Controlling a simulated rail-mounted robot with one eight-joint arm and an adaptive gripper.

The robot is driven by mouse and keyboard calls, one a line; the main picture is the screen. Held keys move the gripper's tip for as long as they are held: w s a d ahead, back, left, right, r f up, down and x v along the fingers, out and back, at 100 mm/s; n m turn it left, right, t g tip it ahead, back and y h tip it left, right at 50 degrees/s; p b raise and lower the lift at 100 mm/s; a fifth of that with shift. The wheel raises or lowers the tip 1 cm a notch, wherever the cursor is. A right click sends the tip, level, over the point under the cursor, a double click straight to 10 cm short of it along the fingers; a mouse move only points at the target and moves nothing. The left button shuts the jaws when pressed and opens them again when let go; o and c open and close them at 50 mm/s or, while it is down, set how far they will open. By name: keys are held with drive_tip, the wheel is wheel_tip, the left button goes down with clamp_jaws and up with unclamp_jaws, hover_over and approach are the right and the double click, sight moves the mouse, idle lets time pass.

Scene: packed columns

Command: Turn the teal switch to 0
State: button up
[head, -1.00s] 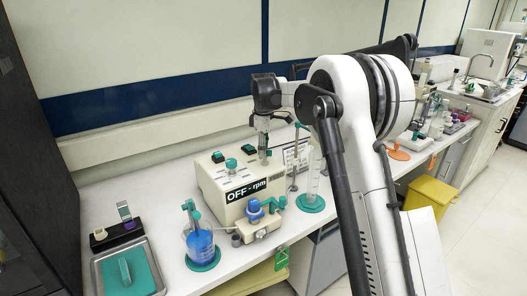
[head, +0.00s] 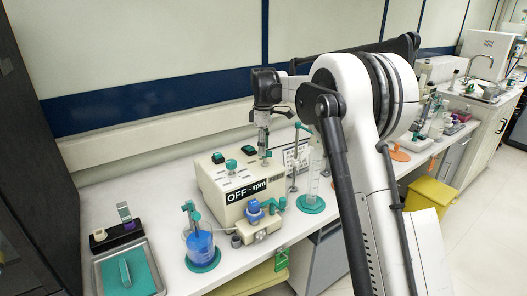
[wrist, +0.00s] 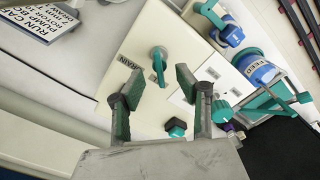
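A teal switch with a lever-shaped handle (wrist: 158,60) stands on the cream top of the pump box, beside a label that seems to read "DRAIN". In the wrist view it is just beyond my open fingertips, nearly between them. My gripper (wrist: 160,84) is open and empty, with green pads on both fingers. In the head view my gripper (head: 263,150) hangs pointing down over the right rear of the box (head: 212,187), with a bit of teal showing at its tips. I cannot read a 0 mark or the switch's setting.
A black knob with a teal top (wrist: 175,127) and a teal knob (wrist: 221,110) are near my right finger. A blue pump head (head: 254,210) is on the box front, which shows "OFF - rpm". A beaker of blue liquid (head: 200,244) and a cylinder (head: 314,175) stand close by.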

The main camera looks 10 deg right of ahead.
wheel_tip(320, 180, up, 10)
idle(0.4)
drive_tip(key=s+r+m+t, duration=0.2)
drive_tip(key=s+r+m, duration=0.1)
drive_tip(key=s, duration=0.9)
drive_tip(key=s+r+m+t, duration=0.2)
drive_tip(key=s+r+m, duration=0.15)
drive_tip(key=s, duration=0.85)
drive_tip(key=s+f+m+t, duration=0.1)
drive_tip(key=s+f+m, duration=0.1)
drive_tip(key=s+f, duration=0.2)
drive_tip(key=s+f+m+t, duration=0.1)
drive_tip(key=s+f, duration=0.4)
drive_tip(key=s, duration=0.6)
drive_tip(key=s+f+m+t, duration=0.1)
drive_tip(key=s+f+m, duration=0.3)
drive_tip(key=s, duration=0.3)
drive_tip(key=shift+s+d+f, duration=0.15)
drive_tip(key=shift+d, duration=0.15)
